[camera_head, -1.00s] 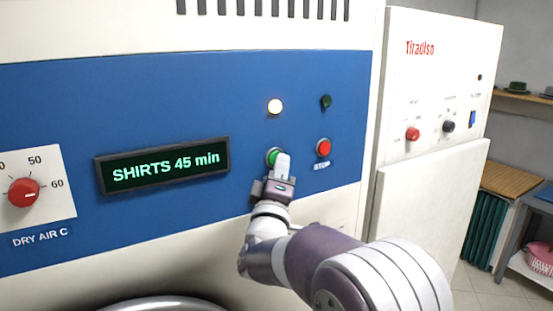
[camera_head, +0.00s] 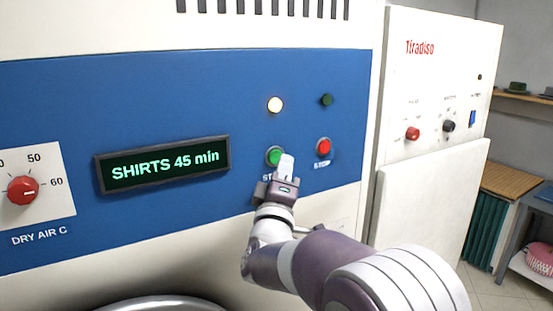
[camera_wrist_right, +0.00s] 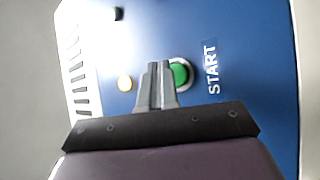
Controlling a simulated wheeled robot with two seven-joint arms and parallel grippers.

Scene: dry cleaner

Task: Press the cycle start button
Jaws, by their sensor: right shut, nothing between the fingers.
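The green start button (camera_head: 274,156) sits on the blue control panel (camera_head: 120,110), with the "START" label partly hidden behind my right gripper (camera_head: 286,164). The right gripper is shut and empty. Its fingertips overlap the lower right edge of the button in the head view. In the right wrist view the shut fingers (camera_wrist_right: 155,72) point at the panel just left of the green button (camera_wrist_right: 180,74), and the "START" label is readable. I cannot tell whether the fingers touch the panel. My left gripper is not in view.
A red stop button (camera_head: 323,147) is close to the right of the green one. Above are a lit lamp (camera_head: 275,105) and a dark green lamp (camera_head: 326,100). The display (camera_head: 162,164) reads "SHIRTS 45 min". A red dial (camera_head: 23,190) is at the left.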

